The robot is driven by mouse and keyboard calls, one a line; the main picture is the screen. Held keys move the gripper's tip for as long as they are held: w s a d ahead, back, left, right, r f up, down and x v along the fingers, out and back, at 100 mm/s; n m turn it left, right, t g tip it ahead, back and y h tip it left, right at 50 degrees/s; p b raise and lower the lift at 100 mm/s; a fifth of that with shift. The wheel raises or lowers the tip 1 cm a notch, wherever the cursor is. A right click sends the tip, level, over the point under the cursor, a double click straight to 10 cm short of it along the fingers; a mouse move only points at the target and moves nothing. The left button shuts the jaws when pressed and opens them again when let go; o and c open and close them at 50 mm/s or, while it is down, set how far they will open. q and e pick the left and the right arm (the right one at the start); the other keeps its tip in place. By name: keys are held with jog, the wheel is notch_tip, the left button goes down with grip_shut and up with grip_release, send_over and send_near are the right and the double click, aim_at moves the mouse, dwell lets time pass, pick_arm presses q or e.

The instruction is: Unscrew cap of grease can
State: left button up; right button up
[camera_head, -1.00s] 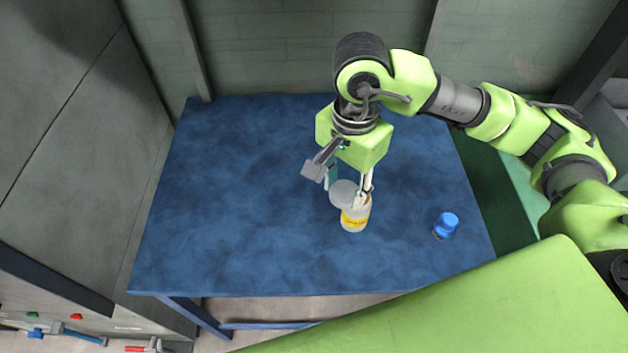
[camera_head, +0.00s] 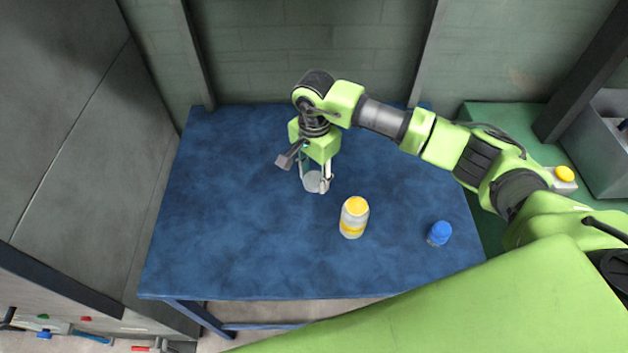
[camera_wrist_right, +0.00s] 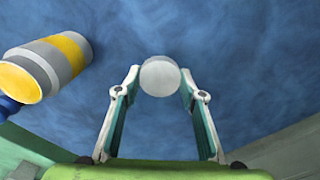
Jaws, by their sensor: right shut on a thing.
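The grease can (camera_head: 352,222) stands upright on the blue table, a pale can with a yellow band. Its top shows a yellow open face. In the right wrist view the can (camera_wrist_right: 62,58) is at the upper left. My right gripper (camera_head: 315,187) is shut on a round grey cap (camera_head: 313,181), to the left of and behind the can. In the right wrist view the cap (camera_wrist_right: 160,76) sits between the two fingertips. The cap is apart from the can. My left gripper is not in view.
A small blue-capped container (camera_head: 440,233) stands on the table (camera_head: 230,230) right of the can. The table's left half is clear. A yellow button (camera_head: 565,174) and a grey bin (camera_head: 605,140) are at the right. Tools lie at the lower left.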

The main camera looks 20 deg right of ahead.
aim_at(314, 179)
jog(key=shift+w+f, duration=0.1)
jog(key=shift+f, duration=1.55)
jog(key=shift+f, duration=0.25)
jog(key=o, duration=1.2)
jog(key=shift+r, duration=0.1)
jog(key=shift+o, duration=0.2)
